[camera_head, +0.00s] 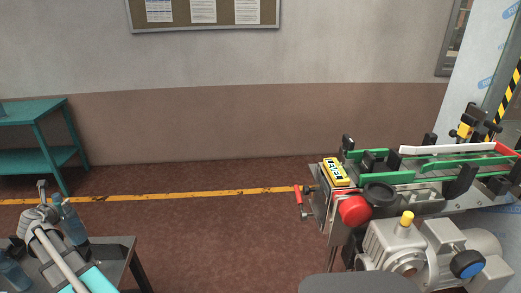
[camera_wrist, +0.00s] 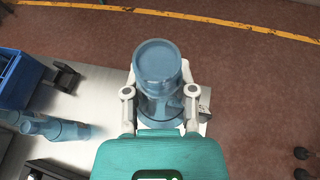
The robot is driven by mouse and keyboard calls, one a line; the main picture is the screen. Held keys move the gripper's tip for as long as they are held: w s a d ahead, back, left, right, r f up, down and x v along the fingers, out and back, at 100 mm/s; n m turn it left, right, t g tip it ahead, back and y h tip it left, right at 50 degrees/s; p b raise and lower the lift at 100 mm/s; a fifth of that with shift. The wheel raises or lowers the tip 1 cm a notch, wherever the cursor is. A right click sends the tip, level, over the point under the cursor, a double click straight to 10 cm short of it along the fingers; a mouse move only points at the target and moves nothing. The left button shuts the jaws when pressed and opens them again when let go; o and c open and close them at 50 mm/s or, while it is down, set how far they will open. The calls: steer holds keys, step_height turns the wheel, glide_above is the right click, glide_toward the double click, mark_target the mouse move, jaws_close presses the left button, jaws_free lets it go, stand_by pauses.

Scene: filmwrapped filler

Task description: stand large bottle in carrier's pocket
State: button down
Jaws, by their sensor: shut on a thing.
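My gripper (camera_wrist: 159,93) is shut on a large translucent blue bottle (camera_wrist: 157,60), with a finger on each side of it. The bottle's round end faces the wrist camera. In the head view a blue bottle (camera_head: 72,224) shows beside my gripper (camera_head: 42,214) at the lower left, partly hidden by my arm. Whether its base touches the table is unclear. I cannot tell for certain which thing is the carrier; black holders (camera_head: 378,190) stand between green rails on the conveyor at the right. Their pockets are not clearly visible.
Other blue bottles (camera_wrist: 55,128) are on the grey table (camera_wrist: 95,100), near a blue bin (camera_wrist: 18,78) and a black bracket (camera_wrist: 66,78). The conveyor (camera_head: 420,180) has a motor (camera_head: 395,245) in front. Open floor (camera_head: 220,240) lies between table and conveyor.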

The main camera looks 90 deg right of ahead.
steer(key=w+a+r+p, duration=0.3)
steer(key=r+p, duration=0.9)
steer(key=w+a+r+p, duration=0.2)
steer(key=a+r+p, duration=0.1)
steer(key=r+p, duration=1)
steer(key=w+a+r+p, duration=0.3)
steer(key=r+p, duration=0.9)
steer(key=r, duration=0.1)
steer(key=shift+w+a+r+m+g, duration=0.2)
steer(key=shift+w+m+g, duration=0.1)
steer(key=shift+g, duration=0.1)
steer(key=shift+d, duration=0.1)
